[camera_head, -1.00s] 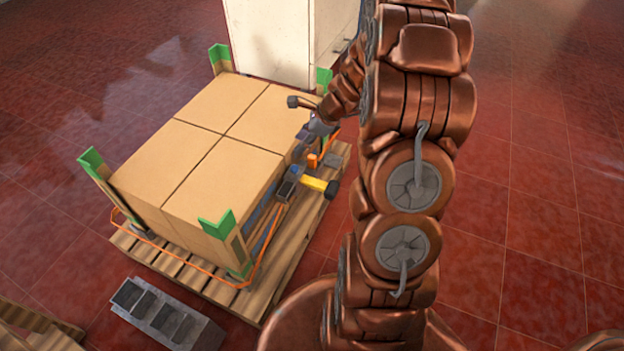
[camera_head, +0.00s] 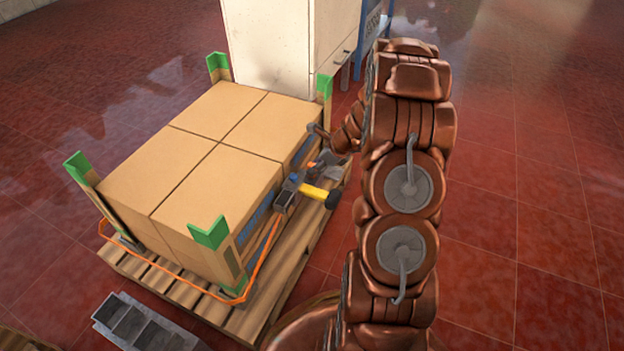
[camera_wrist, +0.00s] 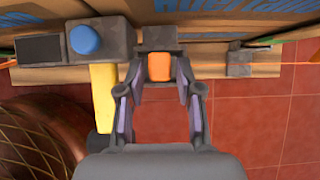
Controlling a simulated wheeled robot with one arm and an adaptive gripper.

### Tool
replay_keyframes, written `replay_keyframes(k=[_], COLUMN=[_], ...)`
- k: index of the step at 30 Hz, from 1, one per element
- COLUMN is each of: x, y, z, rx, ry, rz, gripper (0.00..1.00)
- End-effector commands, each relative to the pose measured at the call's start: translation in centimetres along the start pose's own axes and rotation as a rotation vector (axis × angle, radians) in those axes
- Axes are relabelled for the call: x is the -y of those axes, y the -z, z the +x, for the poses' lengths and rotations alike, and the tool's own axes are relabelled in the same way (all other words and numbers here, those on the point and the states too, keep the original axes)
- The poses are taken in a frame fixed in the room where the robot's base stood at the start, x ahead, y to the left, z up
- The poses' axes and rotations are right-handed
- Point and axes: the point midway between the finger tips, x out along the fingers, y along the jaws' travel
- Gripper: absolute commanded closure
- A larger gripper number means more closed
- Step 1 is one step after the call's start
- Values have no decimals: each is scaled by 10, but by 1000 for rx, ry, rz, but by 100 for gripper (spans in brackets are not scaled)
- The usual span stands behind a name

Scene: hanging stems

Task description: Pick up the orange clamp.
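The orange clamp shows in the wrist view as an orange piece (camera_wrist: 158,68) hanging below a grey block, close to the pallet's side. My gripper (camera_wrist: 159,92) is open, with one finger on each side of the orange piece. Gaps show between it and both fingers; I cannot tell whether the fingertips reach its depth. In the head view only a small bit of orange (camera_head: 311,165) shows beside my gripper (camera_head: 328,167), at the right side of the boxes. My arm and gripper partly hide this spot.
A yellow-handled tool (camera_wrist: 104,95) hangs just left of my gripper, below a grey block with a blue knob (camera_wrist: 86,39). Cartons (camera_head: 205,150) with green-topped corner posts stand on a wooden pallet (camera_head: 285,275). An orange strap (camera_head: 262,268) runs around them. A grey divided tray (camera_head: 140,325) lies on the floor.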

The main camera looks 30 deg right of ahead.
Motion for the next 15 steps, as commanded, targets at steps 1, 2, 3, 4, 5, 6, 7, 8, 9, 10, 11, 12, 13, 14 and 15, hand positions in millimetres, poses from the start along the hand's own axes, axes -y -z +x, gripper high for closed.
replay_keyframes(k=[1, 2, 3, 4, 5, 6, 7, 8, 9, 10, 11, 12, 13, 14, 15], x=[1, 1, 1, 1, 1, 0, 0, 1, 1, 1, 1, 0, 1, 0, 0], y=[3, 3, 2, 2, 2, 1, 1, 0, 0, 0, 0, 0, 0, 0, 0], z=[12, 16, 20, 24, 26, 28, 28, 28, 28, 28, 27, 27, 27, 27, 27], rx=[-1, -1, -1, -1, -1, -1, 0, 0, 0, 0, 0, 0, 0, 0, 0], ry=[0, 0, 0, 0, 0, 0, 0, 0, 0, 0, 0, 0, 0, 0, 0], rz=[-2, -2, -3, -3, -4, -3, -3, -3, -2, -2, -2, -2, -2, -2, -2], gripper=[65, 65, 65, 65, 65, 65, 65, 65, 65, 65, 65, 65, 65, 68, 72])
